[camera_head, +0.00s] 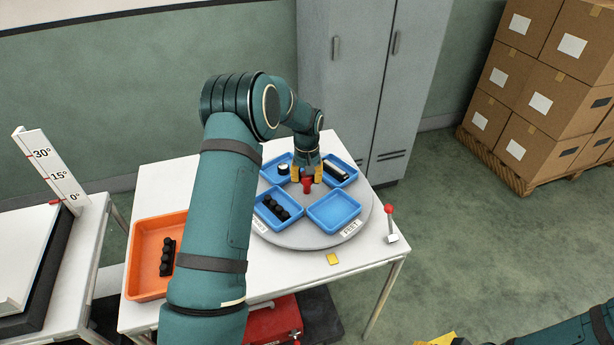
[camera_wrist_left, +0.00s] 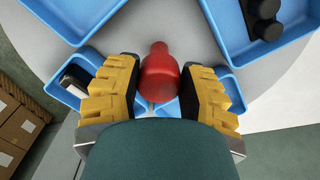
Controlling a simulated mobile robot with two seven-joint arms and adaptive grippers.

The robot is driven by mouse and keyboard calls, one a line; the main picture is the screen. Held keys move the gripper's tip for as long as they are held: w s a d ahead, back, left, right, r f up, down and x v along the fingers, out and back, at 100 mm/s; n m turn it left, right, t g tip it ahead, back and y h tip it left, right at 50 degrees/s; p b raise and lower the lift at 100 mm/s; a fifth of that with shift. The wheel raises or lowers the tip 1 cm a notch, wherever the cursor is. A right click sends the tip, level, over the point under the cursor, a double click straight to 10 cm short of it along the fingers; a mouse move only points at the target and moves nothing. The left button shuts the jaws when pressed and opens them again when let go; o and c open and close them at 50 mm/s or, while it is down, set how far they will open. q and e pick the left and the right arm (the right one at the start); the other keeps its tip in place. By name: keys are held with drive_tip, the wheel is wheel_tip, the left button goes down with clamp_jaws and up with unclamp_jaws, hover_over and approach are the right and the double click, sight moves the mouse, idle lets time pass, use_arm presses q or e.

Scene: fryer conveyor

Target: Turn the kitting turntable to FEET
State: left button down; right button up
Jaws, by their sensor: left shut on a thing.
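The kitting turntable (camera_head: 303,239) is a grey disc on a white table, carrying several blue trays. The front-left tray (camera_head: 292,222) holds black round pieces; the front-right tray (camera_head: 334,211) is empty. The back-left tray holds a white round piece (camera_head: 284,169), the back-right one a black-and-white bar (camera_head: 336,171). A red knob (camera_head: 307,185) stands at the disc's centre. My left gripper (camera_head: 307,176) is shut on this knob, its yellow fingers on both sides in the left wrist view (camera_wrist_left: 160,88). My right gripper (camera_head: 438,340) is only partly visible at the bottom edge.
A yellow marker (camera_head: 332,259) lies on the table in front of the disc. A small red-topped lever (camera_head: 391,224) stands at the right. An orange bin (camera_head: 146,259) with black pieces sits at the left. Tray labels (camera_head: 350,229) are too small to read surely.

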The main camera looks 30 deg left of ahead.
use_arm(q)
drive_tip(key=shift+s+f+m, duration=0.15)
drive_tip(key=shift+m, duration=2.25)
drive_tip(key=shift+c, duration=2.3)
unclamp_jaws()
wheel_tip(320, 180, up, 12)
